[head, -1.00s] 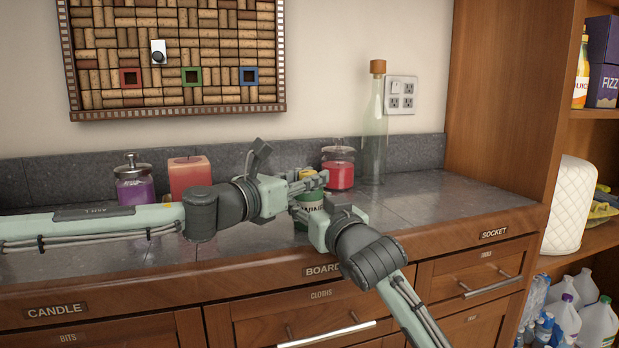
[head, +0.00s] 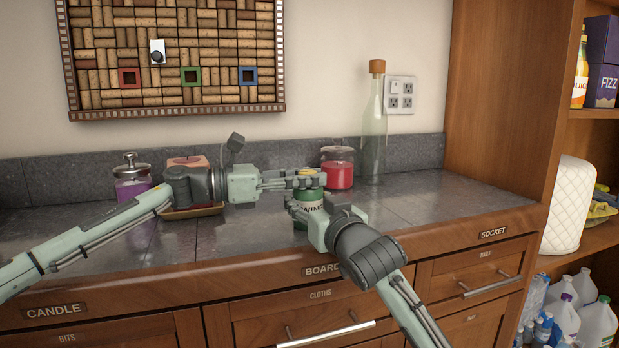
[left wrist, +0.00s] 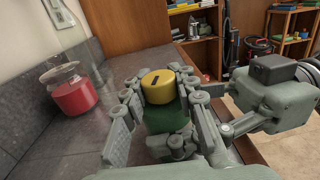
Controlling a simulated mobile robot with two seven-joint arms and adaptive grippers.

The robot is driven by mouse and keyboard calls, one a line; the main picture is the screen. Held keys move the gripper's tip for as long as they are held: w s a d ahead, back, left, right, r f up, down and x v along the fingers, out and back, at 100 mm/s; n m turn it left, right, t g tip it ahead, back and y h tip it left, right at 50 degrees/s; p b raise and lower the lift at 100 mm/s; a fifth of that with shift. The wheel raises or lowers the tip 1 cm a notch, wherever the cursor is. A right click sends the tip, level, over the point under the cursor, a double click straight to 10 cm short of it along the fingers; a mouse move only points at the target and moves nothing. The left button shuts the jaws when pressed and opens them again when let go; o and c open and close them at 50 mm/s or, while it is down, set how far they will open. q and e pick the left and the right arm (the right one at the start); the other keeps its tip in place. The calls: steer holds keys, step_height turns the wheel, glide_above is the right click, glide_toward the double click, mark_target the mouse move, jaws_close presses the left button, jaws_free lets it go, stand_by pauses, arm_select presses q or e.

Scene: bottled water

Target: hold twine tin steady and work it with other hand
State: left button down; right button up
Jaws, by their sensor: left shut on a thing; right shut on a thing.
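The twine tin (head: 306,203) is a green can with a pale label, standing on the counter near its front edge. It has a yellow top with a dark slot (left wrist: 158,86). My left gripper (head: 310,180) reaches in level from the left, its fingers shut on the yellow top. In the left wrist view its fingers lie on either side of that top. My right gripper (head: 325,215) comes from the front right, low down, shut on the green body.
A red candle jar (head: 338,168) and a tall corked bottle (head: 374,130) stand behind the tin. A purple jar (head: 131,180) and a peach candle (head: 187,162) stand at the left, the candle partly behind my left arm. The counter's right side (head: 455,200) is clear.

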arm_select(q)
steer(key=shift+r+m+g+h, duration=0.15)
steer(key=shift+m+g+h, duration=0.15)
steer(key=shift+m+g, duration=0.95)
steer(key=shift+g, duration=0.45)
steer(key=c, duration=1.1)
jaws_free()
steer(key=shift+c, duration=0.2)
steer(key=a, duration=0.8)
steer(key=s+a, duration=0.1)
steer(key=a, duration=0.3)
